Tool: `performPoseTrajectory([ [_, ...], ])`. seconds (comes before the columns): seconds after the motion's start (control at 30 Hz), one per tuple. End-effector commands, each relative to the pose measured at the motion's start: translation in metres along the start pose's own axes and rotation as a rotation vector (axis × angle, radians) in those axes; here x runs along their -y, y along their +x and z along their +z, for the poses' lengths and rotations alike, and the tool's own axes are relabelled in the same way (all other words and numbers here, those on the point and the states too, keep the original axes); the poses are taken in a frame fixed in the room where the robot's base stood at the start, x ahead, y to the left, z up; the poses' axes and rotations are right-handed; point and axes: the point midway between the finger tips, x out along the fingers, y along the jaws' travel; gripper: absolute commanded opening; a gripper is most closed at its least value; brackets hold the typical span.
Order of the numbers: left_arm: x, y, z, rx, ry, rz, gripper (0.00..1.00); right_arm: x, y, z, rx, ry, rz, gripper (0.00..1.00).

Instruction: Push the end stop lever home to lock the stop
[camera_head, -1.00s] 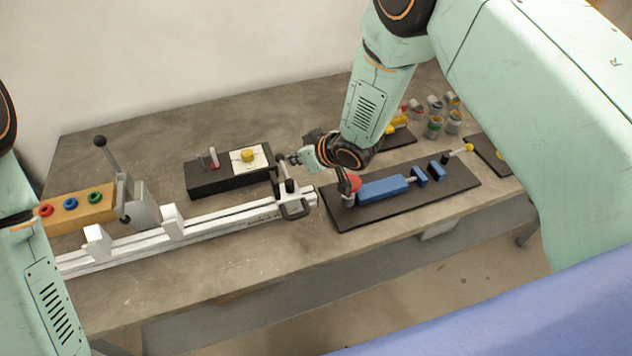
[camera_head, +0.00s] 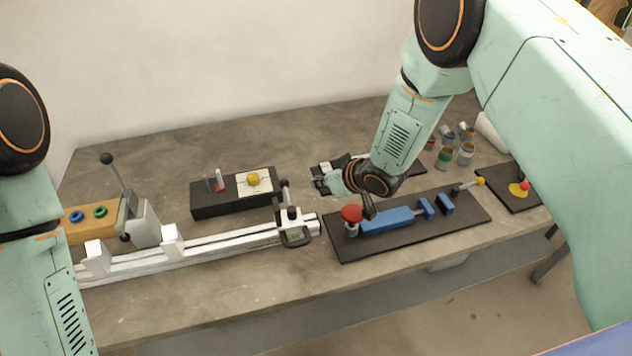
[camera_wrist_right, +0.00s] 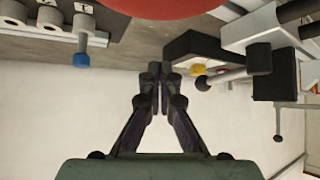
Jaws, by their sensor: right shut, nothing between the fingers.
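The end stop (camera_head: 293,227) sits at the right end of the white rail. Its dark lever (camera_head: 284,192) stands roughly upright with a black knob on top. In the right wrist view the lever's dark ball (camera_wrist_right: 204,83) and rod show to the right of the fingertips. My right gripper (camera_head: 316,182) is shut and empty, to the right of the lever knob with a gap between them. Its closed fingers also show in the right wrist view (camera_wrist_right: 160,72). Of my left arm only a link shows at the left edge; its gripper is out of frame.
A black block with a yellow knob (camera_head: 253,178) lies behind the rail. A dark board with a red knob (camera_head: 352,213) and blue parts (camera_head: 388,220) lies to the right, below my right forearm. A tall clamp lever (camera_head: 113,172) stands at left. The table front is clear.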

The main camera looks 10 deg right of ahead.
Motion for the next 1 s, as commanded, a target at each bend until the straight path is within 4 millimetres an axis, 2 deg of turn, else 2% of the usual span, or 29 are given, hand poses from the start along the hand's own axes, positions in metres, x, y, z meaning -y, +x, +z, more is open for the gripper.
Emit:
performPoseTrajectory([
  [0.03, 0.0, 0.001, 0.0, 0.0, 0.0, 0.0, 0.4, -0.011, -0.009, -0.008, -0.009, 0.005, 0.008, 0.0],
  [0.1, 0.0, 0.001, 0.0, 0.0, 0.0, 0.0, 0.4, -0.02, -0.019, -0.012, -0.009, 0.005, 0.007, 0.0],
  [0.4, 0.0, -0.001, 0.0, 0.0, 0.0, 0.0, 0.4, -0.051, -0.052, -0.026, -0.006, 0.003, 0.004, 0.0],
  [0.6, 0.0, -0.001, 0.0, 0.0, 0.0, 0.0, 0.4, -0.059, -0.06, -0.029, -0.004, 0.002, 0.003, 0.0],
  [1.0, 0.0, -0.001, 0.0, 0.0, -0.001, 0.0, 0.4, -0.061, -0.06, -0.028, -0.004, 0.002, 0.003, 0.0],
])
